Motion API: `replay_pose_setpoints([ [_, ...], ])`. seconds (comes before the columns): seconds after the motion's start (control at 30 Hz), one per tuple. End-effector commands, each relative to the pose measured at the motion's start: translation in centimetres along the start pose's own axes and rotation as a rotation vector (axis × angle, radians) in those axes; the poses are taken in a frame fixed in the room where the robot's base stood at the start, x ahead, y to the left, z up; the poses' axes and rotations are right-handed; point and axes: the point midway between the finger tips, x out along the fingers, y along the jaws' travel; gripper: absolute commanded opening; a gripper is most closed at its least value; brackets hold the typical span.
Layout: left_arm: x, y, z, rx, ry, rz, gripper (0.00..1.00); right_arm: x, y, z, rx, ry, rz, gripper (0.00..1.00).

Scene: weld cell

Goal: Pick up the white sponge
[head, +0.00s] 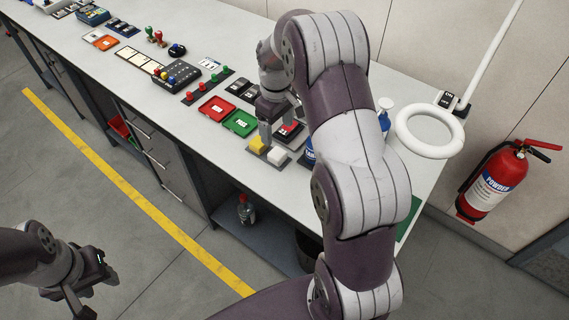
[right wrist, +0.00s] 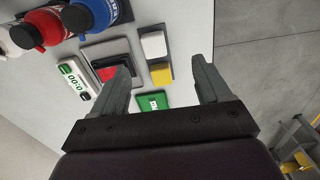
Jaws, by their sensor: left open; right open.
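The white sponge (head: 278,155) is a small white block beside a yellow block (head: 258,144), near the front edge of the bench. In the right wrist view the white sponge (right wrist: 153,45) and the yellow block (right wrist: 160,73) sit on a dark grey base. My right gripper (head: 275,132) is open and empty, close to the two blocks. In the right wrist view its fingertips (right wrist: 160,67) are apart, with the yellow block showing between them and the white sponge slightly beyond. My left gripper (head: 88,285) is open, low over the floor at the left, far from the sponge.
A green tray (head: 240,123) and a red tray (head: 216,109) lie left of the blocks. A ring lamp (head: 430,152) stands at the right. My right arm hides part of the bench.

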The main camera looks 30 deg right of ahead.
Motion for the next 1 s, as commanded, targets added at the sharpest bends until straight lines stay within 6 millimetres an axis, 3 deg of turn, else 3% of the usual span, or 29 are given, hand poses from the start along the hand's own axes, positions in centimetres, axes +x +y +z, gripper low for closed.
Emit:
replay_pose_setpoints([
  [0.1, -0.1, 0.0, 0.0, 0.000, 0.001, 0.000, 0.43, 1.8, 1.1, -0.3, -0.021, -0.007, -0.005, 0.77],
  [0.3, -0.9, 0.0, -0.1, 0.000, 0.001, 0.000, 0.43, 6.1, 1.1, -0.4, -0.022, -0.006, -0.004, 0.77],
  [0.47, -1.3, 0.0, -0.1, 0.000, 0.000, 0.000, 0.43, 8.0, 1.2, -0.5, -0.022, -0.002, -0.001, 0.77],
  [0.7, -2.6, 0.0, -0.3, 0.000, 0.001, 0.000, 0.43, 12.2, 1.7, -0.9, -0.021, -0.003, -0.002, 0.77],
  [0.97, -2.6, 0.0, -0.3, 0.000, 0.000, 0.000, 0.43, 13.0, 1.7, -1.0, -0.021, 0.000, 0.000, 0.77],
  [1.0, -2.6, 0.0, -0.3, 0.000, 0.000, 0.000, 0.43, 13.0, 1.7, -1.0, -0.021, 0.000, 0.000, 0.70],
])
